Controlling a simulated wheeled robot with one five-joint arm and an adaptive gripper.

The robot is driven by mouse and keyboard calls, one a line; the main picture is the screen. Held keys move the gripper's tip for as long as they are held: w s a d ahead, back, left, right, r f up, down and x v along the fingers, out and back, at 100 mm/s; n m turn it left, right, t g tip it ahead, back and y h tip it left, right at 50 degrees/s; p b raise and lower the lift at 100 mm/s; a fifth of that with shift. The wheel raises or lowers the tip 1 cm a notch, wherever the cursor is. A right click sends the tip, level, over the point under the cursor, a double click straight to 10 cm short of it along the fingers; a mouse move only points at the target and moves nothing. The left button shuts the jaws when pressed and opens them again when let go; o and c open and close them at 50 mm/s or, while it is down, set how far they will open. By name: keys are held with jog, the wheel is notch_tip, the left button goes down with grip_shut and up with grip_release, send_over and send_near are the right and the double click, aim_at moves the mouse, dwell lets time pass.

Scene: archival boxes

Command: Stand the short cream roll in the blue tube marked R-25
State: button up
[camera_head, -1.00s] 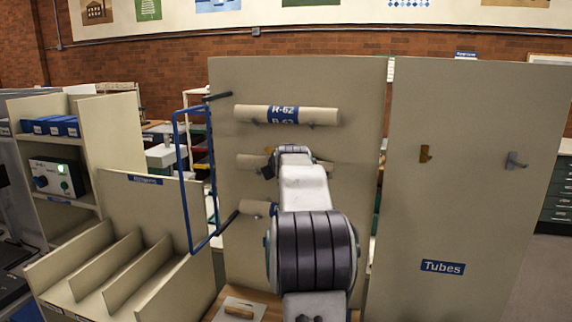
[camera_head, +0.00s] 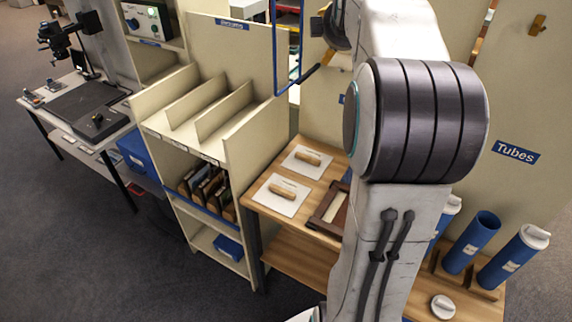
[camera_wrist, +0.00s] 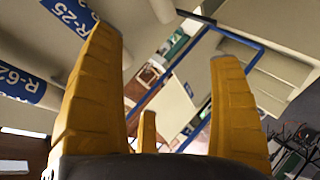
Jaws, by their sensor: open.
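My gripper (camera_wrist: 163,45) is open, with its yellow fingers apart and nothing between them. In the head view only part of my gripper (camera_head: 328,45) shows at the top, beside my arm.
A capped blue tube (camera_head: 513,256) stands right of the open one; another (camera_head: 447,214) is partly behind my arm. A loose white cap (camera_head: 443,306) lies in front. A blue wire frame (camera_head: 285,50) is near my gripper. A wooden table (camera_head: 270,208) holds white boards.

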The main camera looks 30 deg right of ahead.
jog(key=s+a+f+m+g+y, duration=0.1)
jog(key=s+a+f+y, duration=0.15)
jog(key=a, duration=0.45)
jog(key=s+a+f+m+y, duration=0.1)
jog(key=s+a+f, duration=0.15)
jog(key=a, duration=0.45)
jog(key=s+a+f+m+g+y, duration=0.1)
jog(key=s+a+f, duration=0.4)
jog(key=s, duration=0.2)
jog(key=s+a+f+m+g+y, duration=0.1)
jog(key=s+a+f+m+g, duration=0.1)
jog(key=s+a+f, duration=0.2)
jog(key=s+a+f+m+g+y, duration=0.1)
jog(key=s+a+f, duration=0.4)
jog(key=s, duration=0.6)
jog(key=shift+a+f+g, duration=0.3)
jog(key=shift+a, duration=0.5)
jog(key=shift+o, duration=0.7)
jog(key=shift+w+m, duration=0.15)
jog(key=shift+m, duration=0.15)
